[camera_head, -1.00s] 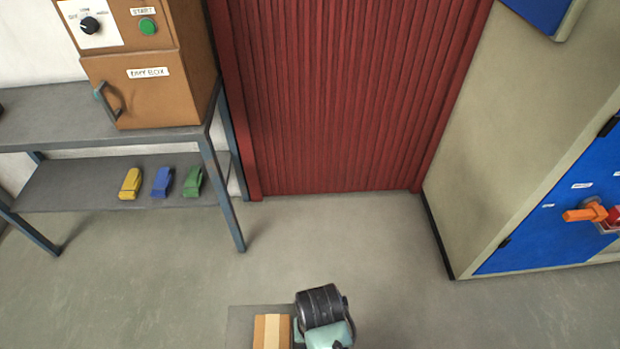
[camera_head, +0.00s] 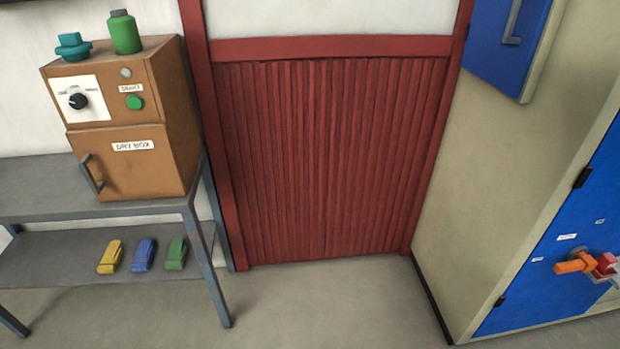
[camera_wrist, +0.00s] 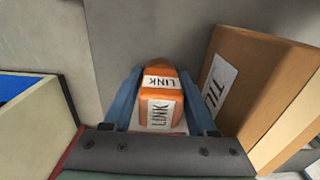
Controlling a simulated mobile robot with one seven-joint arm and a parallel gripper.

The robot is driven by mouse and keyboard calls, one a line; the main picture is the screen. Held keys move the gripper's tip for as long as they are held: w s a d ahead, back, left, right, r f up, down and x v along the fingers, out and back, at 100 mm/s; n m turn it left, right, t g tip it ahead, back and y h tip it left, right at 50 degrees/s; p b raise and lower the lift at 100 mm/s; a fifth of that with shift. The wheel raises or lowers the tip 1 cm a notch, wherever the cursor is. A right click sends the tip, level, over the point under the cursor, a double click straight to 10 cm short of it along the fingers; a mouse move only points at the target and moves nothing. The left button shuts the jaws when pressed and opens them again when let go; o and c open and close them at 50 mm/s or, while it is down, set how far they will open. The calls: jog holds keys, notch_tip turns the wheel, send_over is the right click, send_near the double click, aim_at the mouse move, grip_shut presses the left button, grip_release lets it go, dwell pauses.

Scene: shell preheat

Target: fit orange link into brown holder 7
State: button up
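The orange link (camera_wrist: 160,103), a block with white LINK labels, shows in the wrist view between the two blue fingers of my gripper (camera_wrist: 161,84). The fingers lie close against both of its sides, and my gripper looks shut on it. Its far end and underside are hidden. I cannot make out a brown holder marked 7 in either view. My gripper does not show in the head view.
The head view shows a brown dry box (camera_head: 125,160) on a grey bench, a red slatted shutter (camera_head: 320,160) and a blue cabinet door (camera_head: 560,270) with an orange handle (camera_head: 575,263).

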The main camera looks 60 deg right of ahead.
jog(key=shift+o, duration=1.4)
jog(key=shift+r, duration=0.1)
notch_tip(320, 180, up, 12)
jog(key=shift+r+p, duration=0.1)
jog(key=shift+p, duration=0.65)
